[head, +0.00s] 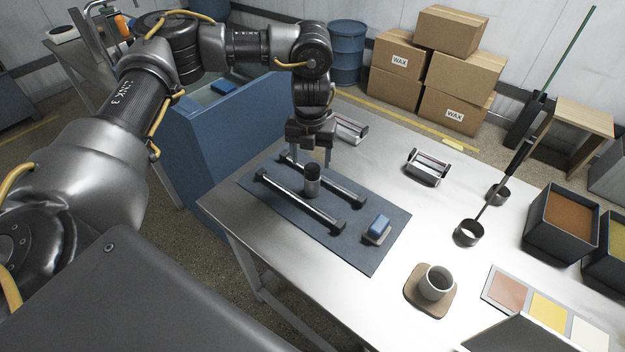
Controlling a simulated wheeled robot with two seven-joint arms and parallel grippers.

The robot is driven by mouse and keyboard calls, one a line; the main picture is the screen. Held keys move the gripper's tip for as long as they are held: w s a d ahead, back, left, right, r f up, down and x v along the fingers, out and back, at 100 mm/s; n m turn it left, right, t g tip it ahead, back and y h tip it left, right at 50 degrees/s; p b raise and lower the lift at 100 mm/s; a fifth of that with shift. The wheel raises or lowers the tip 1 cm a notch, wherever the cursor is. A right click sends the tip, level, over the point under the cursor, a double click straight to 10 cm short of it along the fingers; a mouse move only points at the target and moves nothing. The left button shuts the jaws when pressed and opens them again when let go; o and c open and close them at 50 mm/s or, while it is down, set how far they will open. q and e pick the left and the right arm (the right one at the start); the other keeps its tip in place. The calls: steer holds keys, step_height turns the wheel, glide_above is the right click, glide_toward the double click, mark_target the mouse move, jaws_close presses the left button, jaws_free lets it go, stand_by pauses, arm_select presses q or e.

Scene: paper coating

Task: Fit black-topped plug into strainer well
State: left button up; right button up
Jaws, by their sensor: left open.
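My right gripper does not show.
Two metal rods with end blocks (302,204) flank the cylinder. A blue block on a holder (377,228), a cup on a wooden coaster (436,283), a metal rack (428,167) and dark bins (562,222) stand around. The table (385,170) between mat and rack is clear.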

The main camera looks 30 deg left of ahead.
mark_target(312, 167)
arm_select(q)
steer(key=shift+d+f+p, duration=0.2)
steer(key=shift+f+p, duration=0.25)
steer(key=shift+f, duration=2.6)
steer(key=c, duration=1.2)
steer(key=shift+r, duration=0.15)
steer(key=shift+r, duration=0.65)
steer(key=s+d+r+b, duration=0.1)
steer(key=s+d+r, duration=0.1)
steer(key=s+r, duration=0.1)
steer(key=s+d+r+b, duration=0.1)
steer(key=s+d+r, duration=0.1)
steer(key=s+r, duration=0.2)
steer(key=s+d+r+b, duration=0.1)
steer(key=s+d+r, duration=0.1)
steer(key=s+r, duration=0.2)
steer(key=shift+s+d+r, duration=0.25)
steer(key=shift+s+d, duration=0.1)
steer(key=shift+s, duration=0.35)
